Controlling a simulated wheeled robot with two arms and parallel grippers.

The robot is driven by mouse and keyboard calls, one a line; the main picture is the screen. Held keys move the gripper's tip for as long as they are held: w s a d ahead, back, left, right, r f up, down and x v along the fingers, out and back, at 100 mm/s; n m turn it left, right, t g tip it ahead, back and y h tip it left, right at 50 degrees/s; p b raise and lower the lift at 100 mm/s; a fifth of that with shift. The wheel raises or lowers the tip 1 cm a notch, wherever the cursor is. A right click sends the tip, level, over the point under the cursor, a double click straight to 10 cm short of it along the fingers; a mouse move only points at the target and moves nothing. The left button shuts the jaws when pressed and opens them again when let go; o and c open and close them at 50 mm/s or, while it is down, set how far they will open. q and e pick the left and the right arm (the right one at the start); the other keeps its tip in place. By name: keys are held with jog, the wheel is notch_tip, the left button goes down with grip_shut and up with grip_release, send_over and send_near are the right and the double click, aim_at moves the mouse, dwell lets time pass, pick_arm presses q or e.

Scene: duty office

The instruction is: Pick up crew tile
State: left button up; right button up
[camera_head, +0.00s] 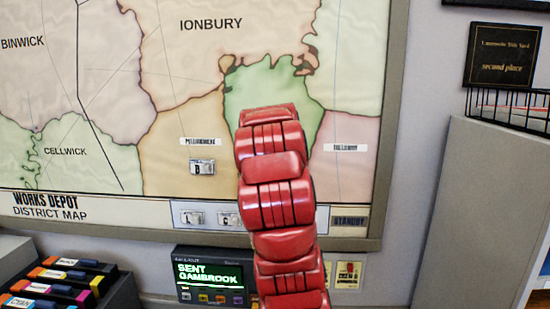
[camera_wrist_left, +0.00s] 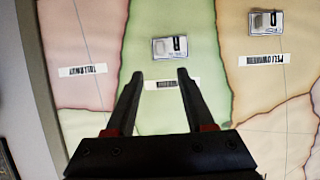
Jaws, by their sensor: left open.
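A small pale tile (camera_wrist_left: 170,46) sits on the green map area in the left wrist view, just beyond my fingertips; my arm hides it in the head view. My left gripper (camera_wrist_left: 160,75) is open, its two fingers apart with nothing between them, and a white name label (camera_wrist_left: 172,84) shows between them. Another tile (camera_wrist_left: 265,22) sits on the tan area. In the head view a tile marked B (camera_head: 202,167) is on the tan area, and two more tiles (camera_head: 190,217) (camera_head: 228,219) are in the bottom strip. The gripper itself is hidden behind my red arm there.
The district map (camera_head: 180,60) fills the wall ahead in a grey frame. Below it a dark device (camera_head: 210,275) reads SENT GAMBROOK. A dark rack (camera_head: 60,285) with coloured labels stands lower left. A grey cabinet (camera_head: 480,200) and wire basket (camera_head: 510,110) are at right.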

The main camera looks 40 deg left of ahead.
pick_arm(q)
jog(key=p+x, duration=0.2)
jog(key=x, duration=0.7)
jog(key=shift+f+p, duration=0.3)
jog(key=shift+p, duration=0.05)
jog(key=shift+c, duration=0.5)
grip_shut()
dwell(0.7)
